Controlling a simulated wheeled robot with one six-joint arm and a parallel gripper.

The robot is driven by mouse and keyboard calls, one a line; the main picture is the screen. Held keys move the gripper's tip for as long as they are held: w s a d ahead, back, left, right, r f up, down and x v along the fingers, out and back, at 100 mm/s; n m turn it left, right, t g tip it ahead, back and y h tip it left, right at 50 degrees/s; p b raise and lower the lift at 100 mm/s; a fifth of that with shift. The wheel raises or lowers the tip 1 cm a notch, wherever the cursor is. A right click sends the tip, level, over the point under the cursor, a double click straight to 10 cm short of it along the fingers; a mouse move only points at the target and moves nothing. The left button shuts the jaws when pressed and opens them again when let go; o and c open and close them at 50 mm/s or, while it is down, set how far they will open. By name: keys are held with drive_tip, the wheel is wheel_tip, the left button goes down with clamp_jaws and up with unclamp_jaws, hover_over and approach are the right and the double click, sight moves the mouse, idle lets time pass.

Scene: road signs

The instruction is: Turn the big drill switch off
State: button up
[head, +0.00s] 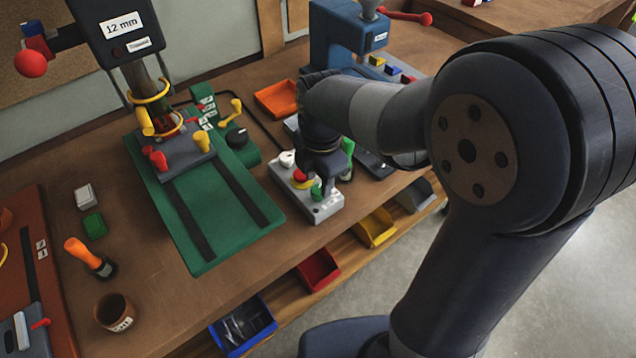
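A large drill press with a "12 mm" label (122,25) stands at the back left, over a green base plate (225,215) with two dark slots. A grey control box (322,210) sits right of the plate. On the box I see a white knob (287,158), a red button (299,175) and a green part (317,189). Which of these is the big drill switch, and its on/off position, I cannot tell. My gripper (324,182) points down over the right part of this box. Its fingertips are small and partly hidden, so I cannot tell if they touch anything.
A smaller blue drill (338,40) stands at the back, with an orange tray (277,98) beside it. Coloured bins (318,270) line the bench's front edge.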

sight(318, 193)
drive_tip(key=shift+f, duration=1.35)
drive_tip(key=shift+c, duration=0.4)
drive_tip(key=c, duration=0.6)
